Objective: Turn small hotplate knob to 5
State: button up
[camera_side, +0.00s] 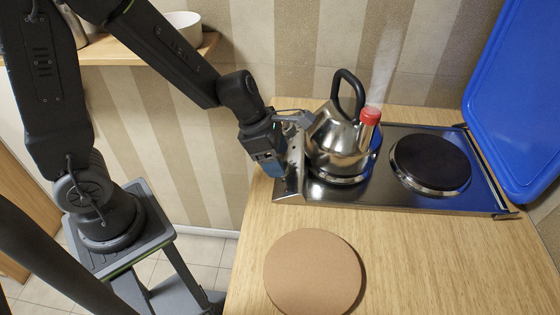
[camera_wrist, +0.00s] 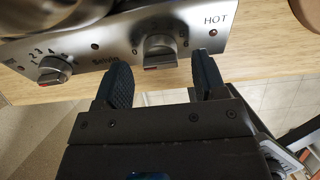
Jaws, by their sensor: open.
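In the wrist view two metal knobs sit on the hob's steel front panel (camera_wrist: 115,42). One knob (camera_wrist: 158,48) is in front of my gripper (camera_wrist: 160,66), with a 0 printed to its left. The other knob (camera_wrist: 54,70) is further left, with the numbers 1 to 5 around it and a red mark on it. My gripper is open and empty, its fingertips on either side of the nearer knob, seemingly just short of it. I cannot tell which knob serves the small hotplate. In the side view my gripper (camera_side: 277,172) is at the panel's left end and hides the knobs.
A steaming steel kettle (camera_side: 335,140) with a red spout cap stands on the left hotplate. The right hotplate (camera_side: 430,163) is bare. The blue lid (camera_side: 525,100) stands raised at the right. A round cork-coloured mat (camera_side: 313,272) lies on the wooden counter (camera_side: 420,260), otherwise clear in front.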

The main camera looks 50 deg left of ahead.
jog(key=shift+x, duration=1.05)
jog(key=shift+c, duration=0.5)
jog(key=c, duration=0.8)
